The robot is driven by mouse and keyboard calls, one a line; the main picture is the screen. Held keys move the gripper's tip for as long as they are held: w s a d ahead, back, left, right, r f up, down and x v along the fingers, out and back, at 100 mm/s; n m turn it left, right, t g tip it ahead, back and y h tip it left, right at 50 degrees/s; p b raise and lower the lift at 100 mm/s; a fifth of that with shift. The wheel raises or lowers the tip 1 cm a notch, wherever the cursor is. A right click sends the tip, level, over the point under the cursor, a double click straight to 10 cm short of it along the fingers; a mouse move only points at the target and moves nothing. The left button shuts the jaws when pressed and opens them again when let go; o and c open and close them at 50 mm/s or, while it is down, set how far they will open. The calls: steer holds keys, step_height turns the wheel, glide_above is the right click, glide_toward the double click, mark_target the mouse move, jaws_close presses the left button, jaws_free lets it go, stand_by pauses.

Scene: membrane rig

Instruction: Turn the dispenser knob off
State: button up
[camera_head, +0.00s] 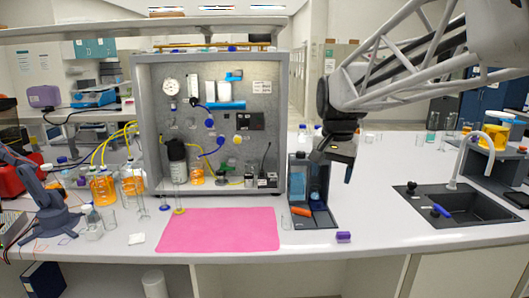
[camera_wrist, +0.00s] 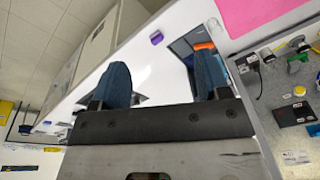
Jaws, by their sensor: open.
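The rig panel (camera_head: 215,88) stands upright in a grey frame at the centre of the head view. It carries a yellow knob (camera_head: 238,139) and blue valve parts (camera_head: 209,123). In the wrist view, a yellow knob (camera_wrist: 299,91) and a green knob (camera_wrist: 297,62) show at the right edge. I cannot tell which is the dispenser knob. My gripper (camera_head: 335,162) is open and empty, to the right of the panel, above the dark stand (camera_head: 328,222). Its two blue-padded fingers are wide apart in the wrist view (camera_wrist: 162,82).
The dark stand holds a blue part and an orange-handled item (camera_head: 301,211). A pink mat (camera_head: 220,229) lies before the panel, with a small purple block (camera_head: 343,237) to its right. A sink (camera_head: 465,205) with a tall tap is far right. Orange-filled flasks (camera_head: 103,188) stand left.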

steer(key=w+r+m, duration=0.2)
steer(key=w, duration=1.1)
steer(key=m+g, duration=0.2)
steer(key=m, duration=0.6)
glide_above(301, 152)
step_height(301, 152, down, 7)
steer(key=shift+w+r, duration=0.1)
steer(key=shift+w, duration=0.05)
steer(key=shift+f, duration=0.2)
steer(key=shift+f, duration=3.75)
steer(key=shift+c, duration=0.4)
steer(key=c, duration=0.9)
steer(key=shift+o, duration=0.2)
